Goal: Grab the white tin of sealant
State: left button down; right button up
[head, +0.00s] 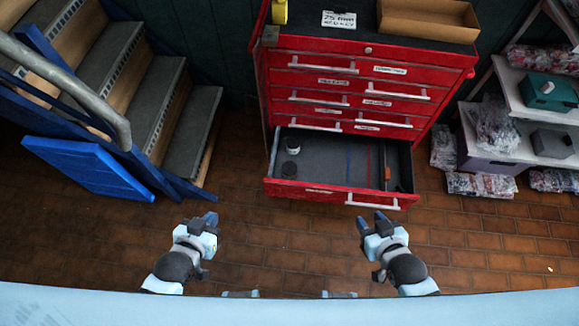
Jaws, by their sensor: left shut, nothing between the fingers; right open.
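A red tool cabinet (365,58) has its bottom drawer (335,150) pulled open. In the drawer's left part stands a small tin (292,146) with a pale side, which may be the white tin of sealant; no label is readable. My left gripper (210,219) is shut and empty, in front and to the left of the drawer. My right gripper (370,222) is open and empty, in front of the drawer's right part. Neither gripper touches a tin.
Blue-framed stairs (150,90) and a blue panel (88,167) stand at left. Shelves (510,150) with bagged goods stand at right. A cardboard tray (428,18) and a "75 mm" sign (339,19) are on the cabinet top. The brick floor before the drawer is clear.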

aim_at(293, 143)
jog(key=i+j+u, duration=0.35)
jog(key=i, duration=0.15)
jog(key=i+j+u, duration=0.25)
jog(key=i+u, duration=0.15)
jog(key=i, duration=0.1)
